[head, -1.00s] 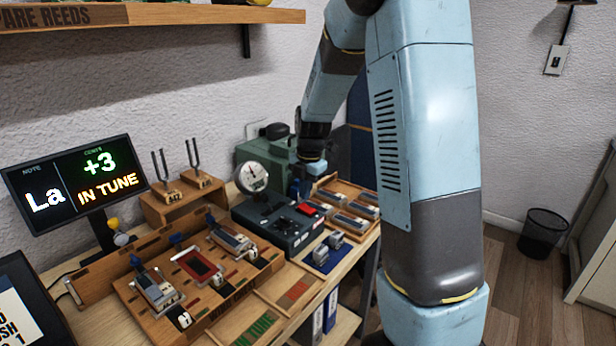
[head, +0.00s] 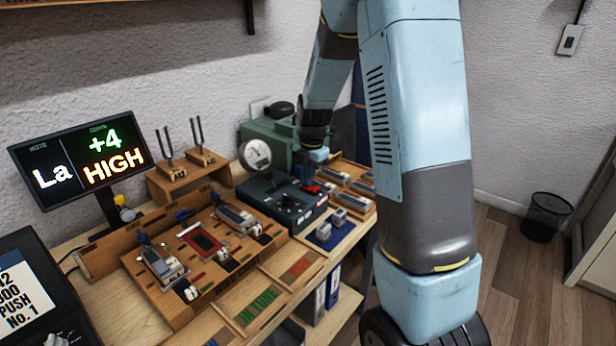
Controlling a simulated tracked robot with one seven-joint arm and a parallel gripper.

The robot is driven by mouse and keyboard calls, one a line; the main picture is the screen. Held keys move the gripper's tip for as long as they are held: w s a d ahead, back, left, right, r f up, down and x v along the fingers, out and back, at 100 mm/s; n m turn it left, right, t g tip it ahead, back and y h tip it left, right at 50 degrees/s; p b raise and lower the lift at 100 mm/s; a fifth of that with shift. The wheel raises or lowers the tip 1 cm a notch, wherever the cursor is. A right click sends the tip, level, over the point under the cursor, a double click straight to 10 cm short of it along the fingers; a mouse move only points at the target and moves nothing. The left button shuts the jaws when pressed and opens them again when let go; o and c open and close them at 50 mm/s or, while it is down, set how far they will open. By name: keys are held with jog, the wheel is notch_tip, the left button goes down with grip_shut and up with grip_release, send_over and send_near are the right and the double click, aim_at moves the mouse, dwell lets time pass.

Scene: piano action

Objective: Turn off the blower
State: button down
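The blower appears to be the green housing (head: 272,136) at the back of the bench, with a round white dial (head: 255,154) in front. A dark control box (head: 283,207) sits before it, with small knobs on top and a red part (head: 318,187) at its right end. My gripper (head: 308,181) points down at that right end, at or just above the red part. Its fingers are small and dark there, so I cannot tell whether they touch or are open.
A tuner display (head: 82,158) reads La, +4, HIGH. A wooden rack (head: 205,257) holds reed blocks, and two tuning forks (head: 185,160) stand behind it. A blue mat (head: 330,236) with grey blocks and a tray (head: 350,176) lie close to the control box.

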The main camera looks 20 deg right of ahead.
aim_at(312, 188)
jog(key=shift+s, duration=0.2)
jog(key=shift+s+d+r, duration=0.1)
jog(key=shift+s+d, duration=0.25)
jog(key=shift+s, duration=0.2)
jog(key=shift+r, duration=0.55)
notch_tip(312, 188, up, 13)
jog(key=s, duration=0.1)
jog(key=shift+s+d+f, duration=0.15)
jog(key=shift+d, duration=0.3)
jog(key=shift+w+a, duration=0.3)
jog(key=shift+w, duration=0.05)
jog(key=shift+a, duration=0.2)
